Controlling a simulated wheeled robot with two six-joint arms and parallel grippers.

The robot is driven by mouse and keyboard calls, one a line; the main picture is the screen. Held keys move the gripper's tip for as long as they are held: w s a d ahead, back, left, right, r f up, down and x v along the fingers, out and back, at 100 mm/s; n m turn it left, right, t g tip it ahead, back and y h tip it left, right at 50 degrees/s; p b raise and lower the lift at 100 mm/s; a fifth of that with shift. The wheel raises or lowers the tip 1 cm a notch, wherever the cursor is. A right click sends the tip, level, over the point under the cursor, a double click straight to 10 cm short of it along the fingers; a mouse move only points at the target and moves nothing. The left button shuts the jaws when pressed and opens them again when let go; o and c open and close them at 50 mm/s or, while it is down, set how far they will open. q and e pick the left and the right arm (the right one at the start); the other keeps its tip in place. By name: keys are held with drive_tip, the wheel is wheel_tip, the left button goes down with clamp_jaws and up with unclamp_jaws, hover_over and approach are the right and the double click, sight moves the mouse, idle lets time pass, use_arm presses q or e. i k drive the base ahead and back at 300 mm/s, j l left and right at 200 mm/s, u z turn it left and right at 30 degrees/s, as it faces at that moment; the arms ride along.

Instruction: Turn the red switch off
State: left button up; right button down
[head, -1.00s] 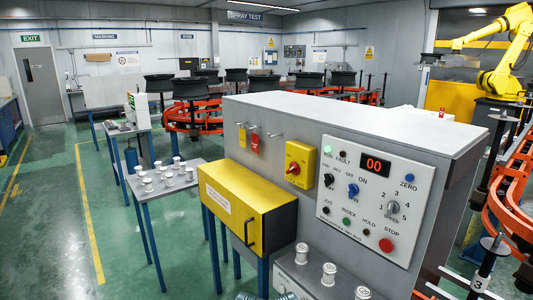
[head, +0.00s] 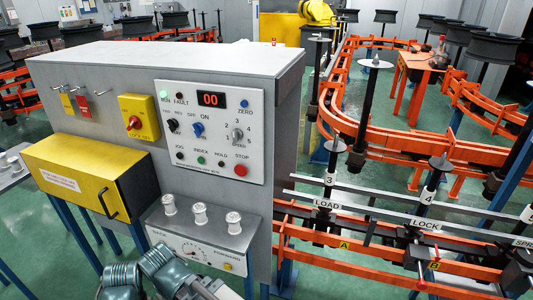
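The red switch (head: 134,123) is a rotary knob on a yellow plate (head: 150,107), left of the white control panel on the grey cabinet. Its handle looks tilted, but its exact position is too small to tell. Lettering under it seems to read "LOCK OFF". No gripper fingers show in the head view. Grey-green ribbed parts, likely of my own arm, show at the bottom edge, well below the switch and apart from it.
The control panel (head: 213,131) has a lit green lamp, a red "00" display and several knobs. A yellow box (head: 85,178) with a black handle juts out below the switch. White spools (head: 200,215) stand on a low ledge. Orange rails (head: 400,160) run at right.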

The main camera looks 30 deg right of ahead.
sight(135, 122)
drive_tip(key=z, duration=2.25)
drive_tip(key=u, duration=2)
drive_tip(key=i+j+z, duration=0.2)
drive_tip(key=i+j, duration=0.2)
drive_tip(key=j, duration=0.2)
drive_tip(key=i+j+z, duration=0.1)
drive_tip(key=j, duration=0.2)
drive_tip(key=i, duration=0.05)
